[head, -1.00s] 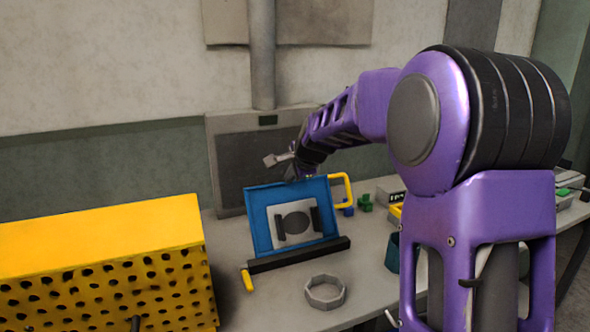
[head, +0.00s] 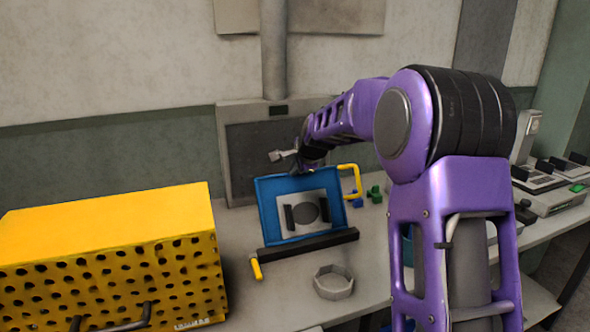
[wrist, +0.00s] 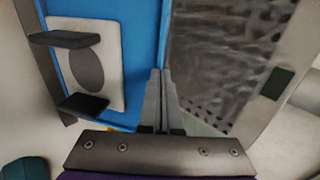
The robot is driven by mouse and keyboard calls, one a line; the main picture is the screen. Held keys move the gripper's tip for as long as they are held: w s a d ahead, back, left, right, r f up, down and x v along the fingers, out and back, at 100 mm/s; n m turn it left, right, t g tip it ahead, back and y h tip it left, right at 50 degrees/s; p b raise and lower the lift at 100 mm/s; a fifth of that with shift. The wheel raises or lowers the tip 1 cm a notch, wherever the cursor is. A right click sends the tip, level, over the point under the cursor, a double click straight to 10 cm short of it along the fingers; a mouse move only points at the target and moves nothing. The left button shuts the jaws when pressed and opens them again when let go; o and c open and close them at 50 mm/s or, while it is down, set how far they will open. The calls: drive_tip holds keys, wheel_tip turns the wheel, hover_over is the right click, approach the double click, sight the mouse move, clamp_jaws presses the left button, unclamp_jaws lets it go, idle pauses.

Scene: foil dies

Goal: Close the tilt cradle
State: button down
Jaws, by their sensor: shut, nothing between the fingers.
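The tilt cradle stands on the grey bench with its blue panel (head: 272,215) tilted steeply up from a dark base bar (head: 308,249). A light plate with a dark oval and two dark clamp bars is on the panel's face. A yellow handle (head: 351,180) is at its right and a yellow lever (head: 256,268) at the base's left end. My gripper (wrist: 160,92) is shut and empty, with its fingertips at the panel's edge in the wrist view; I cannot tell whether they touch it. In the head view the gripper is largely hidden behind the panel's top.
A yellow perforated box (head: 110,235) stands at the left. Small green blocks (head: 375,194) and grey devices (head: 550,195) are to the right.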

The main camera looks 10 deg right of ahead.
drive_tip(key=shift+w+f, duration=0.15)
drive_tip(key=shift+w, duration=0.3)
drive_tip(key=shift+w+a+f+p, duration=0.15)
drive_tip(key=shift+w+f+p, duration=0.05)
drive_tip(key=shift+w+p, duration=0.2)
drive_tip(key=shift+w+a+f+p, duration=0.15)
drive_tip(key=shift+w+p, duration=0.1)
drive_tip(key=shift+w, duration=0.2)
drive_tip(key=shift+s+f+p+x, duration=0.15)
drive_tip(key=shift+p+x, duration=0.05)
drive_tip(key=shift+x, duration=2.25)
drive_tip(key=shift+s+f+p+x, duration=0.15)
drive_tip(key=shift+p+x, duration=0.1)
drive_tip(key=shift+x, duration=2.2)
drive_tip(key=shift+s+f+p+x, duration=0.1)
drive_tip(key=shift+p+x, duration=0.1)
drive_tip(key=shift+x, duration=2.25)
drive_tip(key=shift+w+f+b, duration=0.2)
drive_tip(key=shift+w+f, duration=0.05)
drive_tip(key=shift+f, duration=0.6)
drive_tip(key=shift+w+f+b, duration=0.2)
drive_tip(key=shift+w+f, duration=0.05)
drive_tip(key=shift+f, duration=0.85)
